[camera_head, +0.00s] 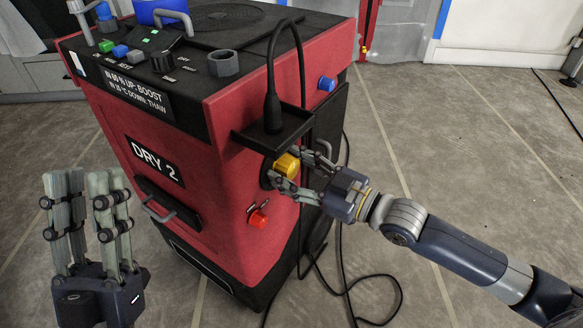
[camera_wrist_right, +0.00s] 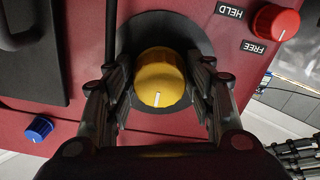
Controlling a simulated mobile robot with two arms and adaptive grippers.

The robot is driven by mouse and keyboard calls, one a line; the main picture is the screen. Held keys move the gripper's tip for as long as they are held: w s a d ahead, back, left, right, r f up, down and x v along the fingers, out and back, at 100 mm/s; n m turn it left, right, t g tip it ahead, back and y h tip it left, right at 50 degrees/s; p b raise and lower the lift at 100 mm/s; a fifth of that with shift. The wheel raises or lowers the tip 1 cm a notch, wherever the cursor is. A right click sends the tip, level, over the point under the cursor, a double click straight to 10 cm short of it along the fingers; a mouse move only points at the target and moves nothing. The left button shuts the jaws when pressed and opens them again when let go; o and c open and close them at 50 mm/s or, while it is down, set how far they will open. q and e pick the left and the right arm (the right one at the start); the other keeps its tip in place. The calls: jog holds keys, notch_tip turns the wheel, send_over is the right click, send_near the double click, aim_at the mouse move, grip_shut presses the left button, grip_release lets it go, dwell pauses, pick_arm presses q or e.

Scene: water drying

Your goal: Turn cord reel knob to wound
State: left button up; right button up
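A yellow knob (camera_head: 287,165) sits on the red side of the machine marked DRY 2, below a small black shelf. In the right wrist view the knob (camera_wrist_right: 160,78) sits on a dark round plate, its white line pointing down in the picture. No label for it is readable. My right gripper (camera_head: 291,170) has its fingers on either side of the knob; in its wrist view the fingertips (camera_wrist_right: 161,85) are close beside it, and firm contact is not clear. My left gripper (camera_head: 88,182) stands upright, open and empty, left of the machine.
A red knob (camera_head: 258,219) is below; its labels HELD and FREE show in the wrist view. A blue knob (camera_head: 327,84) is on the same side. A black cable (camera_head: 272,105) rises from the shelf (camera_head: 262,136), and cords (camera_head: 375,276) lie on the floor. The floor at right is mostly clear.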

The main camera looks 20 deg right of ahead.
jog(key=c, duration=0.4)
jog(key=shift+c, duration=0.2)
